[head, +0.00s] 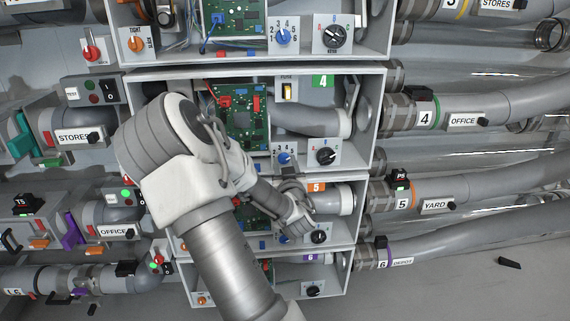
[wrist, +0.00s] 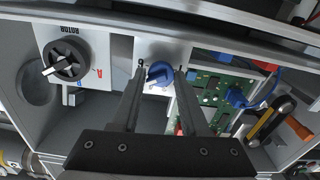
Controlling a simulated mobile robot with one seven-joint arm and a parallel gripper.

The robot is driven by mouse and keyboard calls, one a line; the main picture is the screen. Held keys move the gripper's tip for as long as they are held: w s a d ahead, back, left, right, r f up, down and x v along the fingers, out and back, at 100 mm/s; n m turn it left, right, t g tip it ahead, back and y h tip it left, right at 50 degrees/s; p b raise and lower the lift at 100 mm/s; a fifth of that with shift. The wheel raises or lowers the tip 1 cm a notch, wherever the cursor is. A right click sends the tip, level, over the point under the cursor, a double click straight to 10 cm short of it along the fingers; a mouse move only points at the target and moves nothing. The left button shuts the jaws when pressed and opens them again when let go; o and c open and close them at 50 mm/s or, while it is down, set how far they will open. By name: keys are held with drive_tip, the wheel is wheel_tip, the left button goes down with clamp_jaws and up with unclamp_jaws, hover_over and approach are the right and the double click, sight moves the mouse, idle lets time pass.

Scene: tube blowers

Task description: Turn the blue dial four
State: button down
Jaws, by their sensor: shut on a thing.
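A blue dial (wrist: 160,73) sits on a white panel in the wrist view, beside a black rotor knob (wrist: 66,61). My gripper (wrist: 161,76) has its two fingers on either side of the dial, shut on it. In the head view my gripper (head: 296,218) is at the bay with the orange 5 tag (head: 316,187); that bay's blue dial (head: 283,239) is partly hidden by it. Another blue dial (head: 285,158) is in the bay with the green 4 tag (head: 323,81), above my gripper. The dial's exact pointer setting cannot be read.
Green circuit boards (head: 242,115) stand left of the dials inside the bays. Bay walls and shelf edges close in around my gripper. Large grey pipes (head: 500,107) run out to the right. Another blue dial (head: 283,37) is in the top bay.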

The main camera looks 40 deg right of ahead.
drive_tip(key=shift+n, duration=0.4)
drive_tip(key=n+b, duration=0.1)
drive_tip(key=n, duration=0.2)
drive_tip(key=shift+a+n, duration=0.1)
drive_tip(key=shift+n, duration=0.2)
drive_tip(key=shift+w+n+b, duration=0.1)
drive_tip(key=shift+n+b, duration=0.3)
drive_tip(key=shift+n, duration=1.2)
drive_tip(key=shift+c, duration=2.2)
unclamp_jaws()
